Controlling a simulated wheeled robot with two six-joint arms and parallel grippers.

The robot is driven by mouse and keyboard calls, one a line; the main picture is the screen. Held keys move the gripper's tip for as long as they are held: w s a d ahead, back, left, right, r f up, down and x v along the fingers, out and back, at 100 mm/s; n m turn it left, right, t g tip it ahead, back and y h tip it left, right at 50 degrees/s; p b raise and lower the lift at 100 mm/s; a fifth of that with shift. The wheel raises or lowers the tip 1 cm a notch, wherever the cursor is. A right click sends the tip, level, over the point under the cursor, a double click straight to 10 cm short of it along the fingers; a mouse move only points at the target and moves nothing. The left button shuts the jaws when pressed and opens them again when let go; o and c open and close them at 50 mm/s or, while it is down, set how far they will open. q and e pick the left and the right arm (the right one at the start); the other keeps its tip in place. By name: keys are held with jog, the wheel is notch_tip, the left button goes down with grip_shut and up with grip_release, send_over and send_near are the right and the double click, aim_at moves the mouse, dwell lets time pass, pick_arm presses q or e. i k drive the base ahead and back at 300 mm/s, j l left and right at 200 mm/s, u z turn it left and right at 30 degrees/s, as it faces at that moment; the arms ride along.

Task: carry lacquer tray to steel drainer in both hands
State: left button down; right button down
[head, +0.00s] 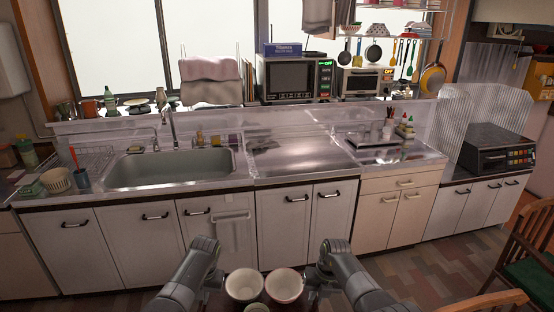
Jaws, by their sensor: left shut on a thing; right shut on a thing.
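The dark lacquer tray (301,303) is at the bottom centre of the head view, low in front of the cabinets and partly cut off. It carries two pale bowls side by side, a left bowl (245,284) and a right bowl (285,285), with part of a third one at the frame edge. My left gripper (219,281) is shut on the tray's left side and my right gripper (314,280) on its right side; the fingertips are hard to make out. A wire rack (92,158), which looks like the steel drainer, stands on the counter left of the sink.
The sink (170,168) is set in the counter left of centre. The steel worktop (300,160) to its right is clear. A microwave (290,78) stands on the back ledge. A wooden chair (525,245) stands at the right. Floor separates me from the cabinets.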

aim_at(300, 154)
jog(key=i, duration=1.6)
